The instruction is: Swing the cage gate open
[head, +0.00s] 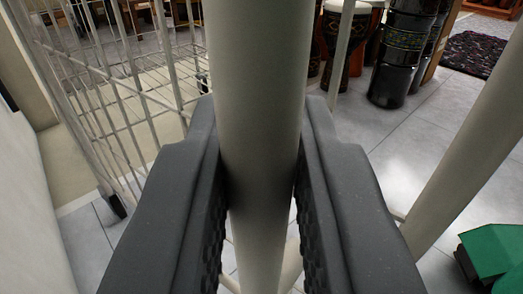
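The white wire cage (120,85) stands at the left, with its mesh side running away from me. A thick pale upright bar (258,90) crosses the middle of the head view from the top. My gripper (260,185) has one dark finger on each side of this bar, and both ribbed pads appear to press against it. The bar hides part of what lies behind it. I cannot tell from this view whether the bar belongs to the gate or to the fixed frame, and no hinge or latch shows.
Another pale bar (470,145) slants at the right. A green object (495,250) sits at the lower right. Goblet drums (350,40) and black drums (405,50) stand at the back right, near a dark rug (480,58). Tiled floor (420,140) between them is clear. A pale wall is at far left.

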